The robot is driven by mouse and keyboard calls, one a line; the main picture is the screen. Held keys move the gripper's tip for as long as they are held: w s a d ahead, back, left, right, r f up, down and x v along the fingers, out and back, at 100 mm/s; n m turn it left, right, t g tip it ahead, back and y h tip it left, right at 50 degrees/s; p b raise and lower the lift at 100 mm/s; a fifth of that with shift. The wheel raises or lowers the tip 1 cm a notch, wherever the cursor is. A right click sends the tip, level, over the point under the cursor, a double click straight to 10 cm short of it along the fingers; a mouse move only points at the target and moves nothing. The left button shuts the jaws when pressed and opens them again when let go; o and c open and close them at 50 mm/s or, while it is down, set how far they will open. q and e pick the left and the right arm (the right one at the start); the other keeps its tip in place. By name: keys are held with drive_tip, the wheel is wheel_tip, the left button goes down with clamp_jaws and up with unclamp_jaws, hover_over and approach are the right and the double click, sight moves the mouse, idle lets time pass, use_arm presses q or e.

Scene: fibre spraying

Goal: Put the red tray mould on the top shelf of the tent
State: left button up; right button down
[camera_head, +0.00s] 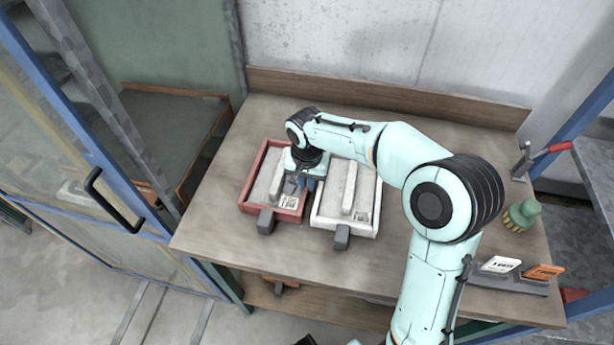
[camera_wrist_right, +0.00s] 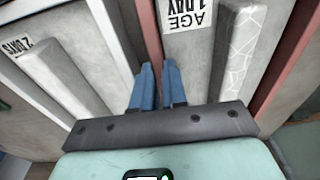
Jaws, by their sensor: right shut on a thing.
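The red tray mould (camera_head: 249,178) lies on the wooden table, filled with a grey slab and bar. Its label reads "AGE 1 DAY" in the right wrist view, where its red wall (camera_wrist_right: 150,28) runs between the blue fingers. My right gripper (camera_head: 309,185) is shut on that wall, on the side facing the white tray mould; its fingers also show in the right wrist view (camera_wrist_right: 157,72). Blue-framed structures stand at the left, with a black door handle (camera_head: 112,198), and at the right; I cannot tell which is the tent.
A white tray mould (camera_head: 345,228) stands close beside the red one. The table's front left is clear.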

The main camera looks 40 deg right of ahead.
drive_tip(key=shift+w+r, duration=0.1)
drive_tip(key=c, duration=1.6)
unclamp_jaws()
drive_tip(key=shift+f, duration=0.25)
drive_tip(key=shift+o, duration=0.8)
drive_tip(key=shift+r, duration=0.1)
